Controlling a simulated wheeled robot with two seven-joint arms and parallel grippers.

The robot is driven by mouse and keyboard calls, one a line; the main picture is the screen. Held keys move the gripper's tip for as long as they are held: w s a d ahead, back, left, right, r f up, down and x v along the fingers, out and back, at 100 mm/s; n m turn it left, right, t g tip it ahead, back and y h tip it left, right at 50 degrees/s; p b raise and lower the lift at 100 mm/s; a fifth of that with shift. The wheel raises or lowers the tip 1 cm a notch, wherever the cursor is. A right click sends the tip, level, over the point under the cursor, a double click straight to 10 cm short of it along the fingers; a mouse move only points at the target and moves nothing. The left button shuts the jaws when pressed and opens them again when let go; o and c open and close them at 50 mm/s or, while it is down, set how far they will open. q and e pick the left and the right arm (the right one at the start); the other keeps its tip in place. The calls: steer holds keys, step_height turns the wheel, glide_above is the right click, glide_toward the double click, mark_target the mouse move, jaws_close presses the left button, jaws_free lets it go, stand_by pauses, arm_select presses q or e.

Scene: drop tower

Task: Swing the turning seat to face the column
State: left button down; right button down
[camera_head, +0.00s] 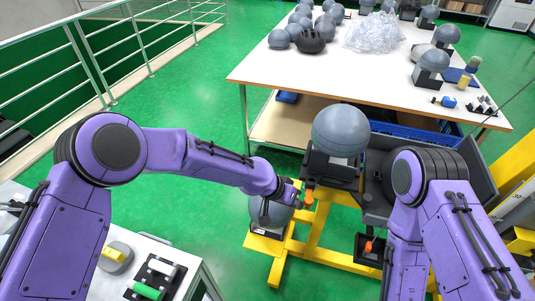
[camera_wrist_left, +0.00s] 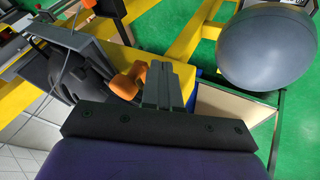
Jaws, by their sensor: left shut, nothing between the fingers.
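A dark seat (camera_head: 333,172) carries a grey round headform (camera_head: 340,130) in the middle of the head view. An orange knob (camera_head: 309,197) hangs at its lower left; an orange knob (camera_wrist_left: 128,82) also shows in the left wrist view, by a yellow block. My left gripper (camera_head: 293,193) is shut and empty, just left of the knob. Its fingers (camera_wrist_left: 166,86) are together beside the knob in the wrist view; contact is unclear. My right arm's forearm runs down at right, and its gripper is not visible. Which way the seat faces is hard to tell. Yellow column-like framing (camera_head: 515,165) stands at right.
Another grey ball (camera_head: 270,210) sits low on the yellow base (camera_head: 283,262), below my left gripper. A dark tray (camera_head: 480,175) lies behind my right arm. A white table (camera_head: 330,65) with several headforms stands behind. A bench (camera_head: 165,255) is at lower left. Green floor is clear at left.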

arm_select(q)
steer(key=shift+s+d, duration=0.25)
steer(key=shift+s+d, duration=0.1)
steer(key=shift+s, duration=0.1)
stand_by(0.3)
steer(key=s+a+r+b, duration=0.1)
steer(key=a+r+b, duration=0.1)
steer(key=a+r, duration=0.6)
steer(key=shift+a, duration=0.85)
steer(key=shift+a, duration=0.15)
